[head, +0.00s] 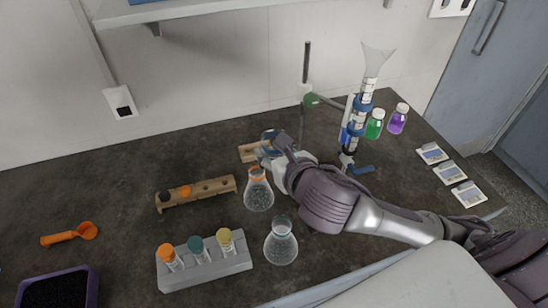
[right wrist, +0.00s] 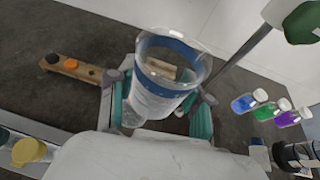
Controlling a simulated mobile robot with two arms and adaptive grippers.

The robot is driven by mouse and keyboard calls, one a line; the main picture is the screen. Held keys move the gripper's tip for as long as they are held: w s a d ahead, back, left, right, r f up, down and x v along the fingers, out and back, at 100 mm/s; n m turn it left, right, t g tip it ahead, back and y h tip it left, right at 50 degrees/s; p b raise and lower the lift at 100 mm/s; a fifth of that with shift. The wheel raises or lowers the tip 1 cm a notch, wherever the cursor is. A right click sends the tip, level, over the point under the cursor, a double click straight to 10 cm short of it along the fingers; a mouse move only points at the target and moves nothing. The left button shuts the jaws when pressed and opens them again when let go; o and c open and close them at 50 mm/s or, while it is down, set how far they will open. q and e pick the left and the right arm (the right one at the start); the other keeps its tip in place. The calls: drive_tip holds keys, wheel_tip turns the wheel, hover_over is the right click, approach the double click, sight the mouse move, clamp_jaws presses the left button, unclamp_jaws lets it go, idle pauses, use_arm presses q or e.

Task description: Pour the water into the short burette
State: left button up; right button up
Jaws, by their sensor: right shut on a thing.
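My right gripper (head: 268,150) is shut on a clear vessel with a blue band near its rim; it shows between the fingers in the right wrist view (right wrist: 165,85). I cannot tell its water level. The vessel's top is a small bluish shape (head: 270,134) in the head view, mostly hidden by the gripper. A burette (head: 358,115) with blue and white markings stands upright to the right, with a pale funnel (head: 375,60) on top. My right gripper is left of it, apart from it. My left gripper is not in view.
A stand rod (head: 306,62) with a green knob (head: 311,99) rises beside the burette. Green (head: 375,125) and purple (head: 398,119) bottles stand right. Two flasks (head: 258,194) (head: 281,244), a wooden rack (head: 207,188) and a grey rack (head: 210,269) are near. The back left is clear.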

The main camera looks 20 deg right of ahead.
drive_tip(key=w+d+r+m+g+h+p, duration=0.1)
drive_tip(key=d+r+p, duration=0.1)
drive_tip(key=r, duration=0.7)
drive_tip(key=w+d+r+m+h+p, duration=0.1)
drive_tip(key=d+r+m+p, duration=0.15)
drive_tip(key=r, duration=0.75)
drive_tip(key=s+d+r+m+g+p, duration=0.1)
drive_tip(key=s+d+r, duration=0.2)
drive_tip(key=r, duration=0.3)
drive_tip(key=s+d+r+m+h+p, duration=0.1)
drive_tip(key=s+d+r+m+p, duration=0.1)
drive_tip(key=s+d+r, duration=0.2)
wheel_tip(320, 180, up, 3)
drive_tip(key=shift+s+g+h, duration=0.3)
drive_tip(key=shift+s+g, duration=0.1)
drive_tip(key=shift+s, duration=0.15)
drive_tip(key=shift+f, duration=0.1)
drive_tip(key=shift+a+f+m+g+y+p, duration=0.2)
drive_tip(key=shift+f+m+g+y+p, duration=0.2)
drive_tip(key=shift+f+m+y, duration=0.5)
drive_tip(key=shift+a+f+m+g+y+p, duration=0.3)
drive_tip(key=shift+f+y, duration=0.4)
drive_tip(key=shift+f, duration=0.55)
